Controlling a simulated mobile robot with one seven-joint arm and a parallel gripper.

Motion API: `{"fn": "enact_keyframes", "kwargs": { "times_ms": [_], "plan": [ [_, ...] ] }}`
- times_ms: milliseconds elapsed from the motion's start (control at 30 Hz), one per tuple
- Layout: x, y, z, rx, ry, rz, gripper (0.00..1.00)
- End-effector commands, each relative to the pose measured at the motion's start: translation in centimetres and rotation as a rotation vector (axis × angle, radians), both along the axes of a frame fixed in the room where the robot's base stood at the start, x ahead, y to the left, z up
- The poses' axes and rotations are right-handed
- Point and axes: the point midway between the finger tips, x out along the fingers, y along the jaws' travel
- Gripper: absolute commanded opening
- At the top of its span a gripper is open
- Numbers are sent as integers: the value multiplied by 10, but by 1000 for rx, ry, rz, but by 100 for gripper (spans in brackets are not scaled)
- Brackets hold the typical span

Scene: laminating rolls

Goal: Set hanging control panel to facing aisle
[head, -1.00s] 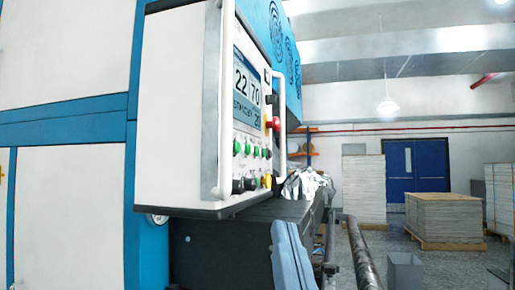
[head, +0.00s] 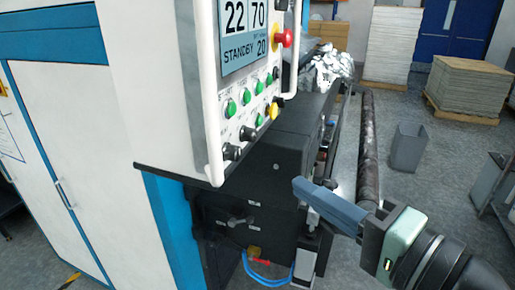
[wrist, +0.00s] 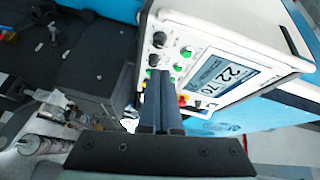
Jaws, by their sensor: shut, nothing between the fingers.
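The hanging control panel (head: 175,75) is a white box at the upper middle of the head view, its top cut off. Its screen (head: 243,35) reads 22, 70, STANDBY and 20, and its face is turned obliquely to the right. Green buttons, dark knobs and a red stop button (head: 284,38) sit on the face, with white bar handles along its edges. My gripper (head: 297,187) is shut and empty, below and right of the panel, with a visible gap to it. In the wrist view my fingers (wrist: 158,75) overlap the panel face (wrist: 205,50); contact cannot be told there.
A white and blue machine cabinet (head: 60,130) stands left of the panel. A black machine body (head: 290,135) lies below and behind it, with a long dark roller (head: 369,150) to the right. A grey bin (head: 408,147) and a pallet stack (head: 480,85) stand on the open floor.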

Motion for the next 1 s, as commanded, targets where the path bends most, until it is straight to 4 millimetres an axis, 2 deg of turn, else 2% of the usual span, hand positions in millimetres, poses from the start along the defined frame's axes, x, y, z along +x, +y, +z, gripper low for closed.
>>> {"fn": "enact_keyframes", "kwargs": {
  "times_ms": [167, 533, 733, 1000],
  "plan": [
    [16, 16, 0, 1, 2, 6, 0],
    [76, 68, -3, -2, 2, 4, 0],
    [62, 89, -10, -1, 2, 1, 0],
    [56, 99, -13, -1, -2, -2, 0]
  ]
}}
